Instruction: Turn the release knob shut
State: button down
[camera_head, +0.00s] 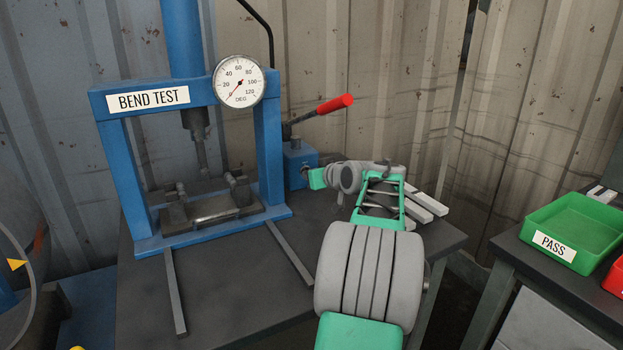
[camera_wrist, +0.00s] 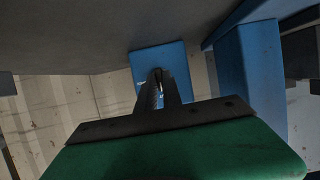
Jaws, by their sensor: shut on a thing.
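The blue bend-test press (camera_head: 108,160) stands on the dark table, with a blue pump block (camera_head: 297,158) at its right side. The block also shows in the wrist view (camera_wrist: 172,60). My gripper (camera_head: 306,170) reaches in from the right against the block's right face. In the wrist view my gripper's dark fingers (camera_wrist: 157,76) are close together and shut on the release knob at the block's face. The knob is almost wholly hidden by the fingers, so its turn cannot be read.
A lever with a red grip (camera_head: 335,104) rises above the block, close over my wrist. The dial (camera_head: 239,81) reads near zero. Light bars (camera_head: 428,203) lie right of my arm. A green PASS tray (camera_head: 568,222) stands on another table.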

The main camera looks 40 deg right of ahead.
jog(key=shift+a, duration=0.1)
jog(key=c, duration=1.6)
grip_release()
jog(key=shift+o, duration=0.5)
jog(key=shift+f, duration=0.1)
jog(key=v, duration=0.7)
jog(key=shift+s+r+p, duration=0.25)
jog(key=shift+s+p, duration=0.05)
